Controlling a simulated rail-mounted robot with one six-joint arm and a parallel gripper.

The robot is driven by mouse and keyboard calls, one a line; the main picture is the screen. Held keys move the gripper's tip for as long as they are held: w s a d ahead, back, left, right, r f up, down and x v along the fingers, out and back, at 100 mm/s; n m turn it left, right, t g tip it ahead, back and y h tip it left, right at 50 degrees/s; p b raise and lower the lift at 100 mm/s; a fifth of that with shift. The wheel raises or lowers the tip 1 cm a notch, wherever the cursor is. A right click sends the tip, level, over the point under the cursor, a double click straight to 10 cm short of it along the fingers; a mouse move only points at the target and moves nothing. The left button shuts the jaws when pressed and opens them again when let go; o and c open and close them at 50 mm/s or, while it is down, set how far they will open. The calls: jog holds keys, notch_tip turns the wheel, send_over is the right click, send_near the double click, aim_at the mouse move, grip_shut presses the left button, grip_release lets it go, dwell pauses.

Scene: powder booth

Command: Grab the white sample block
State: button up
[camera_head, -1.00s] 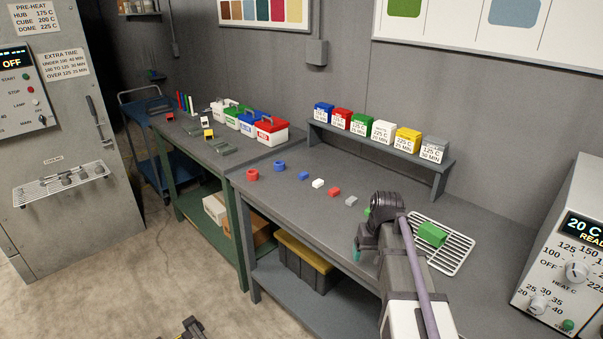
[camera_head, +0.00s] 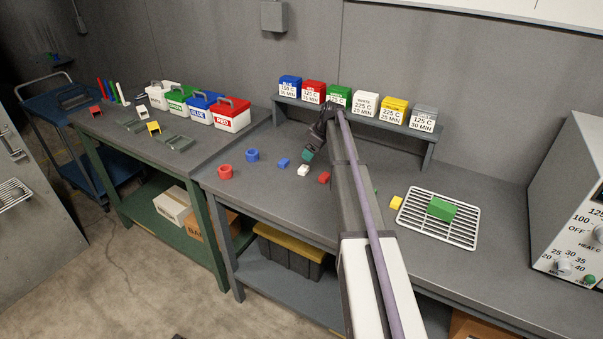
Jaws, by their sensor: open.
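The white sample block (camera_head: 303,171) lies on the grey bench, between a blue block (camera_head: 283,162) and a red block (camera_head: 324,178). My arm reaches in from the lower right and hides part of the bench.
A shelf (camera_head: 395,124) with labelled colour boxes stands behind. A wire rack (camera_head: 463,231) bearing a green block (camera_head: 441,208) and a small yellow block (camera_head: 396,202) are at right.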

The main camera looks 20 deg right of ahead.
jog(key=b, duration=0.3)
send_over(304, 168)
jog(key=s+d, duration=0.2)
jog(key=f, duration=0.4)
jog(key=shift+w+a, duration=0.15)
jog(key=shift+a, duration=0.05)
jog(key=shift+w+a+f, duration=0.1)
jog(key=shift+w+a, duration=0.05)
jog(key=b+x, duration=0.4)
jog(key=shift+f, duration=0.4)
jog(key=shift+a+f+b, duration=0.15)
jog(key=shift+f+b, duration=0.05)
jog(key=shift+b, duration=0.15)
jog(key=shift+r, duration=0.25)
jog(key=c, duration=1)
